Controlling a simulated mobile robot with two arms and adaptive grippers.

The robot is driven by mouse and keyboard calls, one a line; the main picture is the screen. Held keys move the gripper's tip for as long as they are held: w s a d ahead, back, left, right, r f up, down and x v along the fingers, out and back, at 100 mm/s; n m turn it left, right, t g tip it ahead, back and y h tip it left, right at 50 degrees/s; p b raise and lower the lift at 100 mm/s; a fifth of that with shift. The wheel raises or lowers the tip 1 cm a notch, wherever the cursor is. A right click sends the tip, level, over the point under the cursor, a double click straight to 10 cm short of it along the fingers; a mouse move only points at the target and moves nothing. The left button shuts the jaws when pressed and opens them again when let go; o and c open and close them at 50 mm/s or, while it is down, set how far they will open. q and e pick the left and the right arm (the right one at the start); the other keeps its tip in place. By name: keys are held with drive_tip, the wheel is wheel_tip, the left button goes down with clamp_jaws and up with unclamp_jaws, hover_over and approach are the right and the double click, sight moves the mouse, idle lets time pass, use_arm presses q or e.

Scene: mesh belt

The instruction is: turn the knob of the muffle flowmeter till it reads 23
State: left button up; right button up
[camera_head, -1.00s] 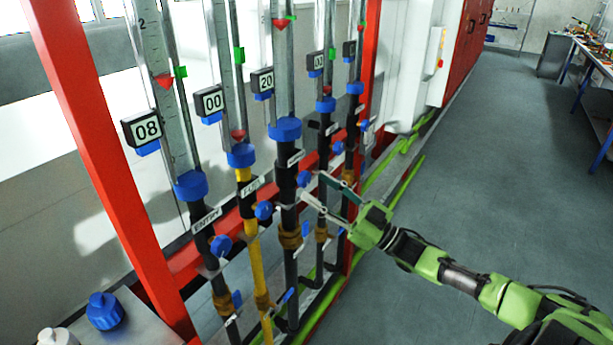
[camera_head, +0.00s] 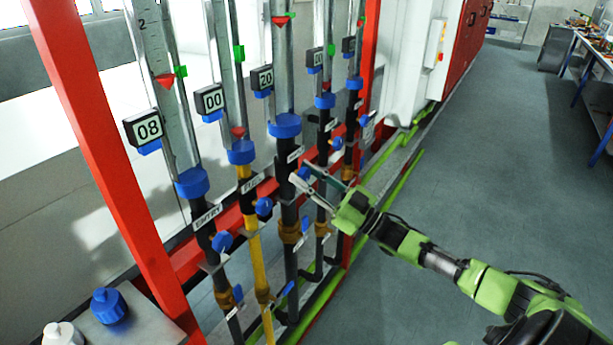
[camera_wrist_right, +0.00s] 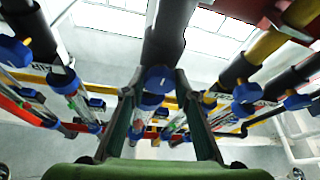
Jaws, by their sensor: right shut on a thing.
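The flowmeter third from the left has a clear tube, a blue collar (camera_head: 285,125) and a display (camera_head: 262,79) reading 20. I take it to be the muffle one, but its label (camera_head: 295,155) is too small to read. A red float (camera_head: 280,20) and a green marker sit close together near its top. Its blue knob (camera_head: 304,173) is on the dark pipe below the collar. My right gripper (camera_head: 298,173) is shut on this knob. In the right wrist view, the knob (camera_wrist_right: 160,79) lies between the two fingers (camera_wrist_right: 157,88). My left gripper is out of view.
Neighbouring flowmeters read 08 (camera_head: 149,127) and 00 (camera_head: 209,99) on the left. Others stand close on the right, with blue knobs near my gripper. A red frame post (camera_head: 105,150) stands at left. The floor (camera_head: 480,170) at right is clear.

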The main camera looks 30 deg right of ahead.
drive_tip(key=shift+f+n+b, duration=0.15)
drive_tip(key=shift+n+b, duration=0.15)
drive_tip(key=n+g+y+b, duration=0.1)
drive_tip(key=n, duration=0.1)
drive_tip(key=n+y+b, duration=0.1)
drive_tip(key=n+b, duration=0.1)
drive_tip(key=shift+f+n+g, duration=0.1)
drive_tip(key=shift+n+g, duration=0.2)
drive_tip(key=shift+g, duration=0.1)
drive_tip(key=shift+r+n+g+b, duration=0.2)
drive_tip(key=shift+n+g+b, duration=0.2)
drive_tip(key=shift+n+b, duration=0.55)
drive_tip(key=shift+n+p, duration=0.3)
drive_tip(key=shift+n, duration=0.05)
drive_tip(key=o, duration=1.1)
drive_tip(key=shift+s+d, duration=0.1)
drive_tip(key=shift+s, duration=0.05)
drive_tip(key=v, duration=1.1)
drive_tip(key=shift+s+d+f, duration=0.2)
drive_tip(key=shift+d, duration=0.05)
